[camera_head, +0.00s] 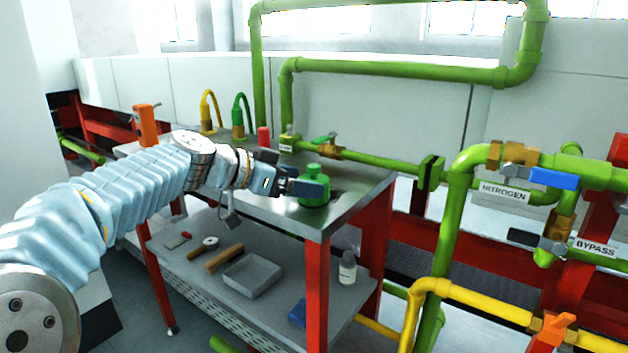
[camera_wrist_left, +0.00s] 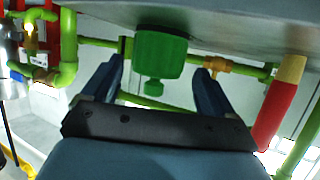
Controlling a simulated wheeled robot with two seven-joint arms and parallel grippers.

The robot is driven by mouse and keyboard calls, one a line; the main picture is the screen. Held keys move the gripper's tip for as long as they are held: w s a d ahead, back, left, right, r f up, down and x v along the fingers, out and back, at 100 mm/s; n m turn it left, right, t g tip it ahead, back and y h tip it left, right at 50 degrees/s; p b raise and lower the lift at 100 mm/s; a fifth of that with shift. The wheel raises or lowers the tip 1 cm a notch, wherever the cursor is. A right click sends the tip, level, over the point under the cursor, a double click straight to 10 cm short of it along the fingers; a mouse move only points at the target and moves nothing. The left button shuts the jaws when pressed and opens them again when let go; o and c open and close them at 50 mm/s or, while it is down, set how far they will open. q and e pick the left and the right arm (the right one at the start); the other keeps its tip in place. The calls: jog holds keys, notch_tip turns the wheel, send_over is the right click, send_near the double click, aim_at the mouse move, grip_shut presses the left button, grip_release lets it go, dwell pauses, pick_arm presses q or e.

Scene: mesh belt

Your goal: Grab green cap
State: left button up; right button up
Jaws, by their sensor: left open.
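The green cap (camera_head: 314,188) has a wide body with a small knob on top. It stands on the steel table top near the front right corner. My left gripper (camera_head: 300,188) reaches it from the left, with a dark finger in front of the cap. In the left wrist view, which looks upside down, the green cap (camera_wrist_left: 160,55) is straight ahead, its knob lying between the two open fingers (camera_wrist_left: 158,70). The wide body sits around the fingertips, with gaps visible on both sides. I cannot tell whether a finger touches it. My right gripper is not in view.
A red cylinder (camera_head: 264,137) and a green valve pipe (camera_head: 375,160) are behind the cap. The wrist view shows a red and tan cylinder (camera_wrist_left: 275,115) beside one finger. The lower shelf holds a grey tray (camera_head: 252,275), tools and a bottle (camera_head: 347,268).

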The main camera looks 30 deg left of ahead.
aim_at(315, 178)
pick_arm(q)
jog(key=p+x, duration=0.1)
jog(key=x, duration=0.3)
jog(key=shift+d+r, duration=0.15)
jog(key=c, duration=1.1)
